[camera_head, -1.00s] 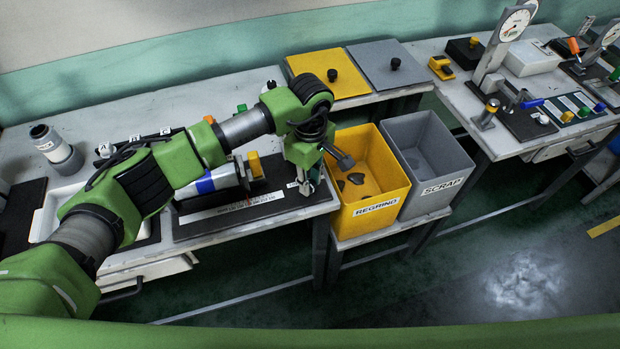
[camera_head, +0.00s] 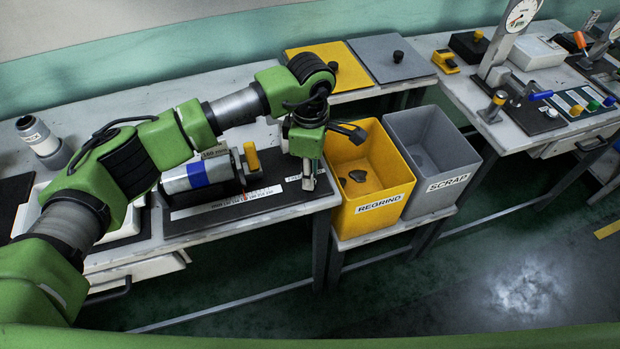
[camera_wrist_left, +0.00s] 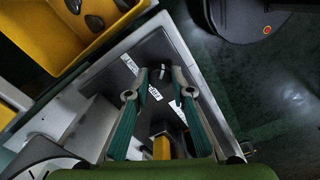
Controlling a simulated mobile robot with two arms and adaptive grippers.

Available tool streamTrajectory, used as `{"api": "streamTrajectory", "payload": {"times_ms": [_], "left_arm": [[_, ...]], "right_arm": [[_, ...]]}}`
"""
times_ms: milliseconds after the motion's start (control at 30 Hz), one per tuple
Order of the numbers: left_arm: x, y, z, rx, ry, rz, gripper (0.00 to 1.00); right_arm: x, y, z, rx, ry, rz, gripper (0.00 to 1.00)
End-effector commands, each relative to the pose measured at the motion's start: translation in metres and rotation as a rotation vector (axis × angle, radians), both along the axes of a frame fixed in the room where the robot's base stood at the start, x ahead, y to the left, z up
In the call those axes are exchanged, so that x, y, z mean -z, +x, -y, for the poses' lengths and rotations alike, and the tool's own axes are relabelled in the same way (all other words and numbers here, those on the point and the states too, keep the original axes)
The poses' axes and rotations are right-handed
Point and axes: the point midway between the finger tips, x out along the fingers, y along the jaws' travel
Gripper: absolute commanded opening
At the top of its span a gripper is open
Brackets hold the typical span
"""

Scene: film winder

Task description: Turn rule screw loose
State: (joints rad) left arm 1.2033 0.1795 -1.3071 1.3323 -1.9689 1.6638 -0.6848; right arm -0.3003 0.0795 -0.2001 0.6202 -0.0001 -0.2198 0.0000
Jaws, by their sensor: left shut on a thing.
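My left gripper (camera_head: 308,184) points down at the right end of the white printed rule (camera_head: 237,201), near the bench's front right corner. In the left wrist view the two fingers (camera_wrist_left: 163,73) come together on a small thing, which I take to be the rule screw. The fingertips hide most of it, so its shape and how loose it is cannot be told. Pieces of the printed rule (camera_wrist_left: 154,93) show between the fingers on the dark plate. My right gripper is not in view.
A silver roll with a blue band (camera_head: 197,174) and a yellow handle (camera_head: 251,156) stand left of the gripper. The yellow REGRIND bin (camera_head: 378,212) and grey SCRAP bin (camera_head: 441,183) stand close on the right. A grey pot (camera_head: 43,143) is at the far left.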

Motion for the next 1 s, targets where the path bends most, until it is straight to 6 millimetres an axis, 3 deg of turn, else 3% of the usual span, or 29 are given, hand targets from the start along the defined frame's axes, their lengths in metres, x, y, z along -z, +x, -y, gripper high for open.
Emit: {"api": "streamTrajectory", "payload": {"times_ms": [100, 400, 1000], "left_arm": [[0.003, 0.001, 0.000, -0.091, 0.000, 0.004, 0.00], [0.001, 0.001, -0.001, -0.263, 0.001, 0.003, 0.00], [-0.001, 0.001, -0.001, -0.335, 0.001, 0.002, 0.00]], "right_arm": [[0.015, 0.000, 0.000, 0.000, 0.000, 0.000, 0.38], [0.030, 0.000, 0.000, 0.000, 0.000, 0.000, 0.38], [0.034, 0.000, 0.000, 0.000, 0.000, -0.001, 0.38]]}}
